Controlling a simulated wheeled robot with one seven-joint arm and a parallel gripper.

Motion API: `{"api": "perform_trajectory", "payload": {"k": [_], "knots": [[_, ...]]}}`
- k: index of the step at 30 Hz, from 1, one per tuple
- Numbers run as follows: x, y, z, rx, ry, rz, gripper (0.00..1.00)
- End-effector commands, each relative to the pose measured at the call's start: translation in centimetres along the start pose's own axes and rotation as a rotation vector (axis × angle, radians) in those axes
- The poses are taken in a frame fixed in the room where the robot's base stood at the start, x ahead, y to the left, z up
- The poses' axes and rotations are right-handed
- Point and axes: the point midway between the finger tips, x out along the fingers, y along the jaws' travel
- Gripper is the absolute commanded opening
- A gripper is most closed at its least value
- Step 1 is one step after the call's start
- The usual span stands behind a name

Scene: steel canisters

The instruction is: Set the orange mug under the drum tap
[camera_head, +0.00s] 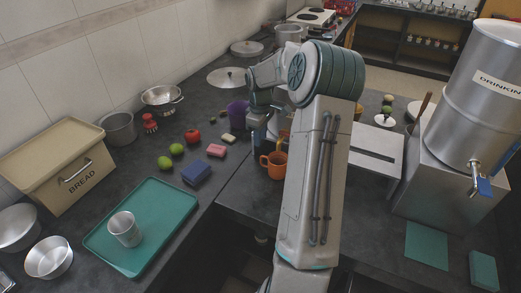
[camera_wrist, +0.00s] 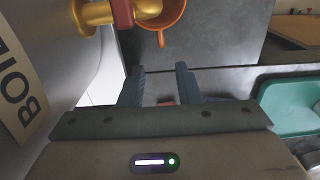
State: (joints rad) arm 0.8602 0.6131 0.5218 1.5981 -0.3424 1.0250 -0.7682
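The orange mug (camera_head: 277,166) stands on the dark counter in the head view, left of my arm, its handle toward the left. In the wrist view the mug (camera_wrist: 178,22) is at the top, its handle pointing at my fingers. A brass tap (camera_wrist: 97,13) with a red lever (camera_wrist: 122,12) overlaps the mug's opening there. That tap belongs to a drum (camera_wrist: 45,45) lettered "BOIL…", mostly hidden by my arm in the head view. My gripper (camera_wrist: 160,74) is open and empty, its fingertips just short of the mug's handle.
A second drum (camera_head: 480,100) lettered "DRINKIN…" stands right, with a blue-levered tap (camera_head: 477,175) and a teal mat (camera_head: 426,243) before it. A teal tray (camera_head: 108,257) holds a metal cup (camera_head: 124,230). Sponges, fruit, pots and a bread box (camera_head: 60,165) crowd the left counter.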

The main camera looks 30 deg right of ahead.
Motion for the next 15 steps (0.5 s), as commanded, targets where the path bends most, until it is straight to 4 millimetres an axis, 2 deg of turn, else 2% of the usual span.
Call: {"api": "perform_trajectory", "payload": {"k": [3,8,11,14,15], "knots": [[-1.6,0.1,0.0,0.002,0.001,0.003,0.30],[-2.8,-0.4,-0.2,0.001,-0.002,0.006,0.30],[-3.7,-1.8,-0.7,0.005,-0.010,0.018,0.30],[-5.2,-4.6,-1.5,0.023,-0.023,0.045,0.30],[-5.9,-6.1,-1.7,0.036,-0.028,0.059,0.30]]}}
